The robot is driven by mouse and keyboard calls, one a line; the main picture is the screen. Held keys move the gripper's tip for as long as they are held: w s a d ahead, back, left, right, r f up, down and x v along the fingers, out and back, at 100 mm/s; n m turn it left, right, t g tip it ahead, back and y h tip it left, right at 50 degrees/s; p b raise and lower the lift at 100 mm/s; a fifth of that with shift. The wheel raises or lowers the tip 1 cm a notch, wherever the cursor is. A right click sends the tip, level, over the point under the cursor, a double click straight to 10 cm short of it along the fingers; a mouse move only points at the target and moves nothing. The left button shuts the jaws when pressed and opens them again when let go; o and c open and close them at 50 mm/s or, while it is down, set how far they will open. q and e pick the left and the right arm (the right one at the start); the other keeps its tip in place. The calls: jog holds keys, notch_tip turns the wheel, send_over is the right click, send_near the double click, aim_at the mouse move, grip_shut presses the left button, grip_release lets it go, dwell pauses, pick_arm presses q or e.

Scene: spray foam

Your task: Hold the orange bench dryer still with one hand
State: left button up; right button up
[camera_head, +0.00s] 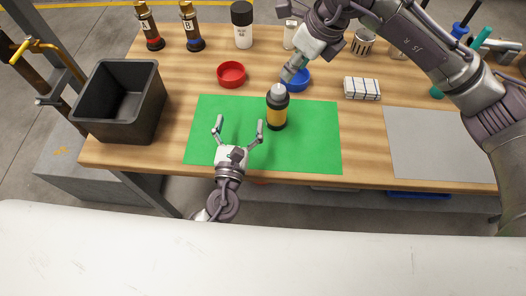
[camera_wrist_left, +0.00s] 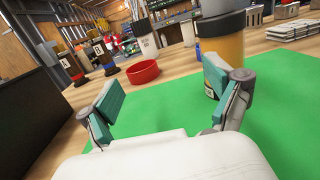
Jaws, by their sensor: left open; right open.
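The orange bench dryer (camera_head: 276,118), an orange cylinder with a black upper band and grey top, stands upright on the green mat (camera_head: 210,150). Its orange body also shows in the left wrist view (camera_wrist_left: 226,58), behind the right-hand finger. My left gripper (camera_head: 239,128) is open and empty over the mat, left of the dryer; its right finger is close to the dryer, and contact cannot be told. My right gripper (camera_head: 292,70) is open, just above and behind the dryer's top; its fingers are partly hidden.
A red bowl (camera_head: 231,74) and a blue bowl (camera_head: 296,79) sit behind the mat. A black bin (camera_head: 119,135) stands at the left. Bottles A (camera_head: 149,28) and B (camera_head: 191,28) stand at the back. A folded cloth (camera_head: 362,88) and grey mat (camera_head: 435,150) lie right.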

pick_arm(q)
jog(key=m+g+h, duration=0.1)
jog(key=h, duration=0.1)
send_near(274, 118)
jog(key=w, duration=0.4)
jog(key=w+d, duration=0.1)
jog(key=w, duration=0.3)
jog(key=w+d, duration=0.1)
jog(key=w, duration=0.3)
jog(key=shift+w+d+r, duration=0.1)
jog(key=shift+w+d, duration=0.15)
jog(key=shift+w, duration=0.05)
